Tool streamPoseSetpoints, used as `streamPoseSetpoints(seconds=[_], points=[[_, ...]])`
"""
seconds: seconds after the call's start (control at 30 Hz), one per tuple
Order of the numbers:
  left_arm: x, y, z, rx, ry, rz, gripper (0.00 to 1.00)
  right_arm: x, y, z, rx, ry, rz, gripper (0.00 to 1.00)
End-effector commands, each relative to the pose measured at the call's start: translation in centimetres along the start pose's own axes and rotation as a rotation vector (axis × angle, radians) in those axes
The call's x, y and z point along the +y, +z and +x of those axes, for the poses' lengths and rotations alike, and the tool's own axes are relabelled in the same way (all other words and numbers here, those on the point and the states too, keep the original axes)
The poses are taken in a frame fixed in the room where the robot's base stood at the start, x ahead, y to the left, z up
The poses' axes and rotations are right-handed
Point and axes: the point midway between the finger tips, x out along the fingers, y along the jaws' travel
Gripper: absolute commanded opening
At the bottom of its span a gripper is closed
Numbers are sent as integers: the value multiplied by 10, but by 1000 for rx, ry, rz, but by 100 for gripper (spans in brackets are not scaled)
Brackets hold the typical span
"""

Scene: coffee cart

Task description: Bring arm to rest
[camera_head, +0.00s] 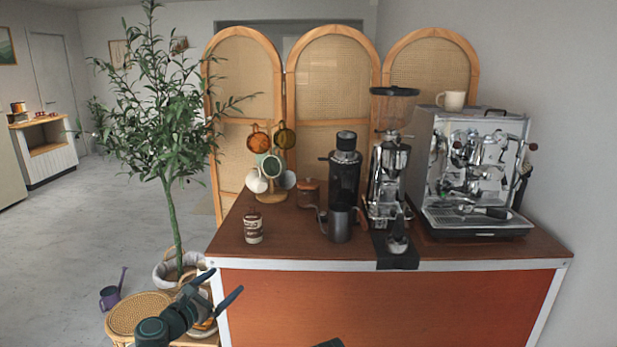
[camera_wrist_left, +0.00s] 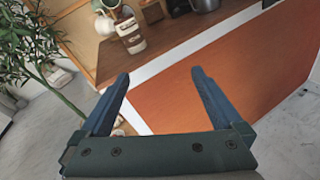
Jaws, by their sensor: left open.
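My left gripper (camera_head: 216,289) is in front of the cart's left front corner, lower than the counter top. Its fingers are apart with nothing between them, as the left wrist view also shows (camera_wrist_left: 160,92). The fingers point toward the cart (camera_head: 390,305), whose orange front panel lies beyond them in the left wrist view (camera_wrist_left: 235,90). Only a small dark piece shows at the bottom edge of the head view, and I cannot tell what it is. My right gripper is not visible.
On the counter stand a striped cup (camera_head: 253,230), a mug tree (camera_head: 270,165), a steel pitcher (camera_head: 339,224), a grinder (camera_head: 388,170) and an espresso machine (camera_head: 470,175). A rattan stool (camera_head: 138,312) and a potted plant (camera_head: 172,210) are close to my left arm. Open floor (camera_head: 60,240) lies at left.

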Motion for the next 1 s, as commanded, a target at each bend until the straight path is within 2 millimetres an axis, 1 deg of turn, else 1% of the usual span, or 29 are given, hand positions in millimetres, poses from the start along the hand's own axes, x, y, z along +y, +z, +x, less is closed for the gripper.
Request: streamPoseSetpoints(seconds=[0.03,0.17,0.27,0.37,0.47,0.5,0.57,0.6,0.7,0.8,0.97,1.0], points=[[-10,-2,2,16,-31,56,100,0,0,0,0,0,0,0],[-38,-13,6,65,-127,242,100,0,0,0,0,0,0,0],[-64,-25,7,106,-227,421,100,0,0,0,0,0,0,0],[-94,-42,5,148,-357,633,100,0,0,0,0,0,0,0],[-127,-66,-4,187,-540,901,100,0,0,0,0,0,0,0],[-141,-78,-10,201,-632,1025,100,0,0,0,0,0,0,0],[-159,-97,-24,214,-789,1217,100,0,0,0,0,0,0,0],[-168,-109,-34,218,-894,1335,100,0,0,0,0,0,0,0],[-180,-133,-59,213,-1140,1576,100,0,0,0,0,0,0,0],[-184,-150,-83,194,-1368,1755,100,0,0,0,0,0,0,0],[-178,-166,-120,146,-1714,1952,100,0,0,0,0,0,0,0],[-182,-166,-124,124,-1778,1981,100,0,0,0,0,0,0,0]])
